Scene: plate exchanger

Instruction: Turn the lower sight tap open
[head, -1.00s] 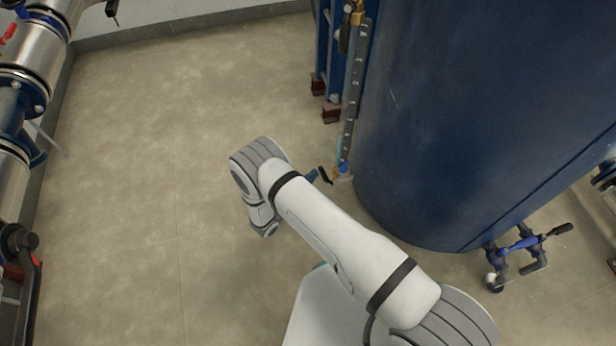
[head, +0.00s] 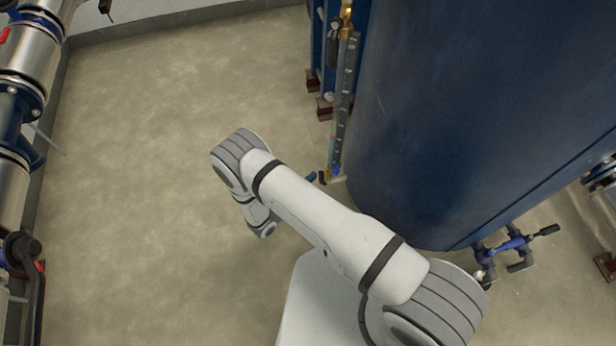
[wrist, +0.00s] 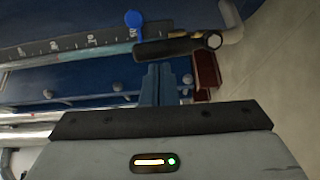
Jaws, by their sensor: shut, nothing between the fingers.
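The lower sight tap has a black lever handle (wrist: 172,47) with a hex nut at its right end, lying nearly level across the upper wrist view. A blue knob (wrist: 133,19) shows above its left end. In the head view the tap's dark handle (head: 322,178) is small, at the foot of the level gauge (head: 345,95) beside the tank. My gripper (wrist: 160,68) is shut and empty, its blue fingertips just below the middle of the handle in the wrist view. I cannot tell whether they touch it. In the head view my gripper (head: 311,176) is mostly hidden behind my arm.
The large blue tank (head: 450,110) stands close to the right of the gauge. A red-brown support foot (wrist: 207,72) is near the handle. Steel pipework (head: 25,60) runs along the left. The floor (head: 150,130) between is clear.

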